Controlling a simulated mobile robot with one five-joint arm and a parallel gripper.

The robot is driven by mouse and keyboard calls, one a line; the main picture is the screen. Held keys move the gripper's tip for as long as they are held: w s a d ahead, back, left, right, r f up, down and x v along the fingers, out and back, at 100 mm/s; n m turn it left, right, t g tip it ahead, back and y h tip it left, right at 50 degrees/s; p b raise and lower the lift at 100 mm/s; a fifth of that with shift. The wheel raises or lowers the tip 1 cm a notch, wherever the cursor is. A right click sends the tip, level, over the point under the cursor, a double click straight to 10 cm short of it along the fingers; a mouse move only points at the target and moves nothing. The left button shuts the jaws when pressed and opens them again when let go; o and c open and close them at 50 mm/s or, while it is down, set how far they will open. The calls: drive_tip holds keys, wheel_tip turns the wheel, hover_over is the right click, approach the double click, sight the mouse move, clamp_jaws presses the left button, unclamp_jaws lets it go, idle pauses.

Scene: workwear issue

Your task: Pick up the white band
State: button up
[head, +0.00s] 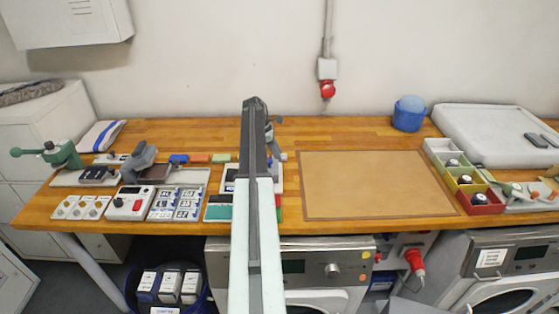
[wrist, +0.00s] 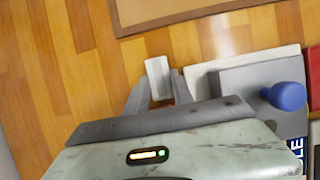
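In the wrist view, a small white block-like piece (wrist: 158,74), which appears to be the white band, is between the tips of my gripper (wrist: 160,80). The two grey fingers lie along its left and right sides, very close to it. I cannot tell whether they press on it or only stand around it. Wood tabletop shows around it, but whether it touches the wood is unclear. In the head view my arm hides the band, and the fingers are mostly hidden too.
A grey device with a blue knob (wrist: 286,96) is close on the right in the wrist view. The brown mat (head: 375,183) lies to the right in the head view, bare. Coloured bins (head: 487,203) stand beyond it. Several devices and label cards (head: 176,203) crowd the left.

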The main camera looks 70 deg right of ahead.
clamp_jaws()
wheel_tip(320, 180, up, 4)
drive_tip(key=p, duration=0.4)
drive_tip(key=shift+s+a+r, duration=0.15)
drive_tip(key=s+a, duration=0.2)
drive_tip(key=s, duration=0.2)
drive_tip(key=s+a, duration=0.2)
drive_tip(key=s, duration=0.3)
drive_tip(key=s+a+p, duration=0.1)
drive_tip(key=s+a, duration=0.2)
drive_tip(key=s, duration=0.2)
drive_tip(key=shift+r, duration=0.35)
